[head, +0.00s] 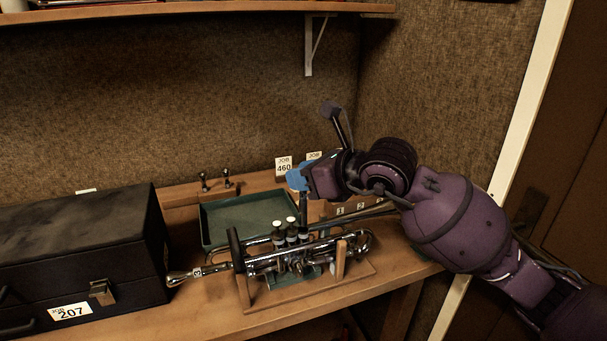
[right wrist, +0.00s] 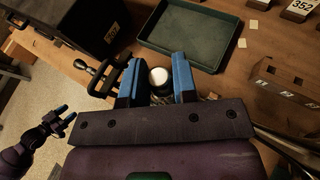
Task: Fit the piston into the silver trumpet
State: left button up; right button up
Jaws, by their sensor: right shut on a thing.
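In the right wrist view the white top of the piston (right wrist: 158,76) shows between the fingers. Whether its lower end touches the trumpet's casing is hidden. My left gripper (right wrist: 67,115) shows in the right wrist view, open and empty, away from the bench.
A green tray (head: 207,239) lies behind the trumpet. A dark case (head: 135,220) labelled 207 stands at left. A numbered wooden block (right wrist: 284,88) is at right, behind the trumpet in the head view. Job cards (head: 283,165) stand at the back. A shelf (head: 210,13) hangs above.

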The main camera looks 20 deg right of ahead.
aim_at(306, 205)
pick_arm(q)
jog(key=shift+s+a+f, duration=0.1)
jog(key=shift+s+f, duration=0.15)
jog(key=shift+s, duration=0.25)
jog(key=shift+w+r, duration=0.1)
dwell(0.3)
pick_arm(e)
jog(key=shift+f, duration=0.15)
dwell(0.5)
pick_arm(q)
jog(key=shift+g, duration=0.4)
jog(key=shift+s+f+b, duration=0.25)
jog(key=shift+f+b, duration=0.3)
jog(key=shift+f, duration=0.25)
jog(key=shift+s+f+b, duration=0.2)
jog(key=shift+f+b, duration=0.3)
jog(key=shift+f, duration=0.3)
jog(key=shift+s+f+b, duration=0.25)
jog(key=shift+f+b, duration=0.3)
jog(key=shift+f, duration=0.25)
pick_arm(e)
jog(key=shift+f, duration=3.3)
pick_arm(q)
jog(key=shift+w+r, duration=0.1)
jog(key=shift+r, duration=0.1)
pick_arm(e)
jog(key=shift+r, duration=0.2)
